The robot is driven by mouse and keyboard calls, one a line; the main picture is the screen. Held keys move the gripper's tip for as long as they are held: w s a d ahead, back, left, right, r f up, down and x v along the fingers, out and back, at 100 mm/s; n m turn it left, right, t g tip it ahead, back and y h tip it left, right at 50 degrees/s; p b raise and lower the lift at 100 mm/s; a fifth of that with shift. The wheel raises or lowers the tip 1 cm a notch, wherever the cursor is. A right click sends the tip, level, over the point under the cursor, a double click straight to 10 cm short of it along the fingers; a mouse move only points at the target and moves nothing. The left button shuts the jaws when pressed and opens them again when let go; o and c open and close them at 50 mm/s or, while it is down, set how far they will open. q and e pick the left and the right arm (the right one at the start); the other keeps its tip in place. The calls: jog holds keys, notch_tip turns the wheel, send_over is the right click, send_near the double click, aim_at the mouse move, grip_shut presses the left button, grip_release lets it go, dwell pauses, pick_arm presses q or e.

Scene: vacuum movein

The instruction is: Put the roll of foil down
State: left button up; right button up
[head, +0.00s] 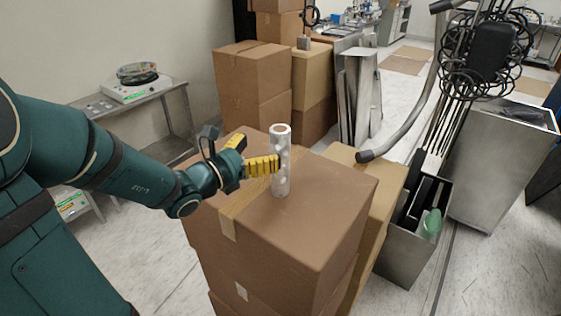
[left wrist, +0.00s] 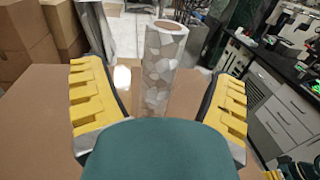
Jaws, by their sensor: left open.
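The roll of foil (head: 281,160) is a silver, crinkled cylinder with a pale hollow end. It stands upright on top of a brown cardboard box (head: 325,215). In the left wrist view the roll (left wrist: 162,70) rises between and beyond the two yellow fingers. My left gripper (head: 255,157) is beside the roll, on its left in the head view. Its fingers (left wrist: 158,100) are spread wide in the left wrist view, with visible gaps to the roll. The roll's base is partly hidden in the wrist view by my gripper's body.
More stacked cardboard boxes (head: 252,85) stand behind. A metal bin (head: 395,250) with items in it and a taller metal container (head: 500,160) are on the right. A side table (head: 150,100) with a device stands at the left. The box top around the roll is clear.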

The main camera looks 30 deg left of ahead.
aim_at(273, 145)
pick_arm(q)
jog(key=shift+d+x, duration=0.2)
jog(key=shift+x, duration=2.9)
jog(key=shift+f, duration=0.15)
jog(key=c, duration=1.4)
